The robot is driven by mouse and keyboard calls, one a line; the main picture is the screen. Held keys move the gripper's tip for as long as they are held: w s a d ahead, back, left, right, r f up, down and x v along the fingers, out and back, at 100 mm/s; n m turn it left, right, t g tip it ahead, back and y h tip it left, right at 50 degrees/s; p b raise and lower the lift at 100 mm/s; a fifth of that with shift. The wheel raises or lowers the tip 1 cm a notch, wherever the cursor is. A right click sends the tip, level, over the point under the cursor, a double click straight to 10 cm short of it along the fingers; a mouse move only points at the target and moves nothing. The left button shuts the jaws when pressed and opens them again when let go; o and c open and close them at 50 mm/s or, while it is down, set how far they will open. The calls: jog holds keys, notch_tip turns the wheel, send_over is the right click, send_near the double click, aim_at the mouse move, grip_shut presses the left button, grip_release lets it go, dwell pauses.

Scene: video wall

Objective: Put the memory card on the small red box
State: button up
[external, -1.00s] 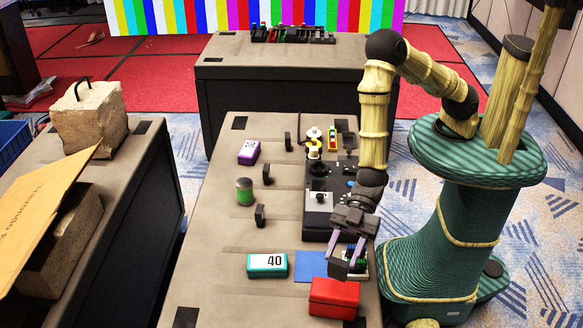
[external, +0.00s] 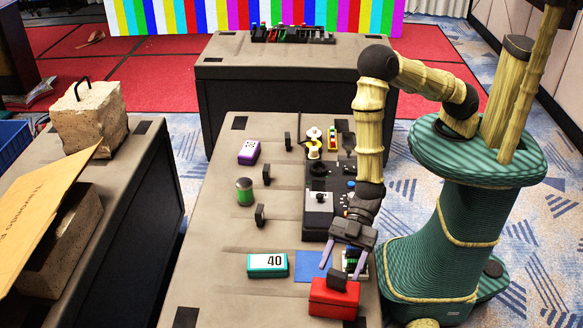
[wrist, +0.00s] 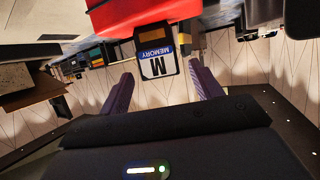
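The dark memory card (external: 337,277) is at the top of the small red box (external: 333,298), overlapping its far edge. I cannot tell whether it lies flat or tilted. In the wrist view the card (wrist: 156,55), with its white and blue "MEMORY" label, shows against the red box (wrist: 190,10). My gripper (external: 343,266) is above and beyond the box in the external view. In the wrist view its fingers (wrist: 163,88) are spread wide, with gaps on both sides of the card. The gripper is open and holds nothing.
A teal box marked 40 (external: 267,265) and a blue square (external: 309,265) lie left of the gripper. A small item with green parts (external: 354,263) stands behind the red box. A black device (external: 318,213) stands farther back. The table's left front is clear.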

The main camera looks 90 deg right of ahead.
jog(key=shift+r, duration=0.1)
jog(key=shift+r+p, duration=0.15)
jog(key=shift+p, duration=0.15)
jog(key=b+v, duration=0.2)
jog(key=v, duration=1)
dwell(0.3)
